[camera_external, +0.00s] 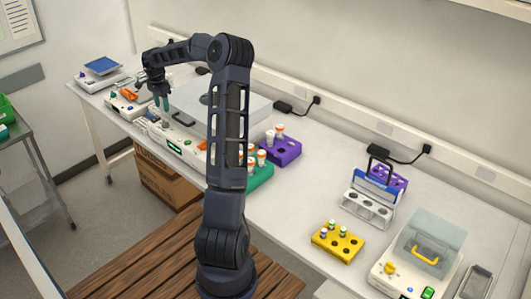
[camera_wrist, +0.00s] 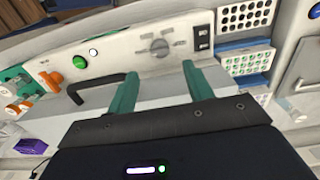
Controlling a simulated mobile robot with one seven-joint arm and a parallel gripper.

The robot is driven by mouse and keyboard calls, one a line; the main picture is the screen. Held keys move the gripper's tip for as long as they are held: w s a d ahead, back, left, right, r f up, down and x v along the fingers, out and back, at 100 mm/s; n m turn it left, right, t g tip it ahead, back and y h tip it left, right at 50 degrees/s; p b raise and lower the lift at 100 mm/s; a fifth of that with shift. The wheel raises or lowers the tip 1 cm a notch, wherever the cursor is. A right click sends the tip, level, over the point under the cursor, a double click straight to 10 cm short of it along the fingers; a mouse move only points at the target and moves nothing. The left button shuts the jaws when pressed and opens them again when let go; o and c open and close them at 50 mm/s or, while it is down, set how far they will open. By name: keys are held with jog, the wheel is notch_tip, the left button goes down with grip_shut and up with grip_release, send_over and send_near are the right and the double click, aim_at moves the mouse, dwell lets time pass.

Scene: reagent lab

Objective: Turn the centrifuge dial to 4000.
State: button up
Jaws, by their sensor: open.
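The centrifuge is a long white unit with a grey lid (camera_external: 235,106) and a black handle (camera_wrist: 103,86). Its grey dial (camera_wrist: 160,47) sits on the white front panel, with marks around it too small to read. A green button (camera_wrist: 80,62) and a white button (camera_wrist: 93,52) lie left of the dial in the wrist view. My gripper (camera_wrist: 158,68) is open and empty, its green fingers at the panel with the dial between and just beyond the tips. I cannot tell whether they touch it. In the external view my gripper (camera_external: 161,103) points down over the panel's left end.
A device with an orange part (camera_external: 128,95) stands left of the centrifuge. A green rack (camera_external: 259,175) and a purple rack (camera_external: 285,154) with capped tubes stand to its right. A yellow rack (camera_external: 337,242) and a device with a yellow handle (camera_external: 432,249) are further right.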

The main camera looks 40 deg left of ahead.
aim_at(165, 121)
notch_tip(165, 121, down, 8)
jog(key=shift+r, duration=0.25)
jog(key=c, duration=1)
jog(key=shift+o, duration=0.2)
